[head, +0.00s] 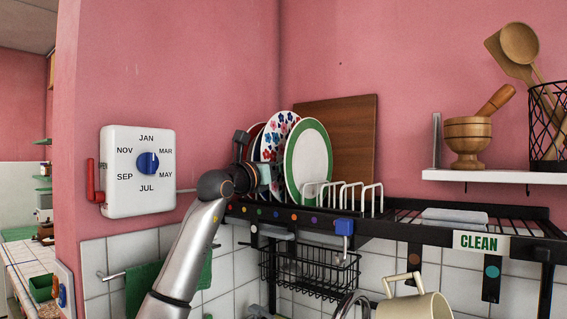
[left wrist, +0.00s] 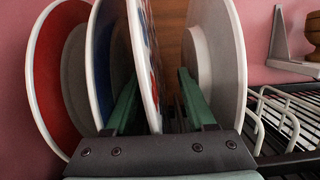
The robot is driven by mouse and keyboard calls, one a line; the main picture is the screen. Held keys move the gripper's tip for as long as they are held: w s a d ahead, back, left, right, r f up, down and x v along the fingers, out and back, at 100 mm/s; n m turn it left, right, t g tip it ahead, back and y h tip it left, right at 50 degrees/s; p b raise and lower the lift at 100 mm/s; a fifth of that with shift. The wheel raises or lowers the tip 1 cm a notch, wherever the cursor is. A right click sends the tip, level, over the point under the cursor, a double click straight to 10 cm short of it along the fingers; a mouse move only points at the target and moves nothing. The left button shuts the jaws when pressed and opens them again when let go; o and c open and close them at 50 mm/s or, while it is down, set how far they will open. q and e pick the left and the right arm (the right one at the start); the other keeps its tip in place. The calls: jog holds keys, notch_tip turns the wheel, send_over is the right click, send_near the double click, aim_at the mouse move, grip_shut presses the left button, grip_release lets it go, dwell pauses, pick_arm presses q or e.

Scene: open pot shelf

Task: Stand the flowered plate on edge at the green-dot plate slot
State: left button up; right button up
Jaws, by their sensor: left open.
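The flowered plate (head: 271,142) stands on edge in the rack, between other plates, its lower part partly hidden by my gripper. My left gripper (head: 262,176) is at the rack from the left. In the left wrist view its two green fingers (left wrist: 157,95) are open, one on each side of the flowered plate (left wrist: 147,60). Whether either finger touches the plate I cannot tell. Small coloured dots line the shelf's front rail (head: 300,218); which one is green is too small to tell. My right gripper is not in view.
A green-rimmed plate (head: 308,160) stands just right of the flowered one. A blue-rimmed plate (left wrist: 103,60) and a red plate (left wrist: 52,70) stand to its left. Empty white wire slots (head: 350,196) lie to the right. A brown board (head: 345,135) leans behind.

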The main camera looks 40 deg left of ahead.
pick_arm(q)
jog(key=shift+f, duration=0.15)
jog(key=shift+s+f+b, duration=0.2)
jog(key=shift+s+b, duration=0.15)
jog(key=b+v, duration=0.5)
jog(key=v, duration=0.6)
jog(key=shift+s+r, duration=0.2)
jog(key=shift+s, duration=0.2)
jog(key=shift+d, duration=0.1)
jog(key=shift+r, duration=0.1)
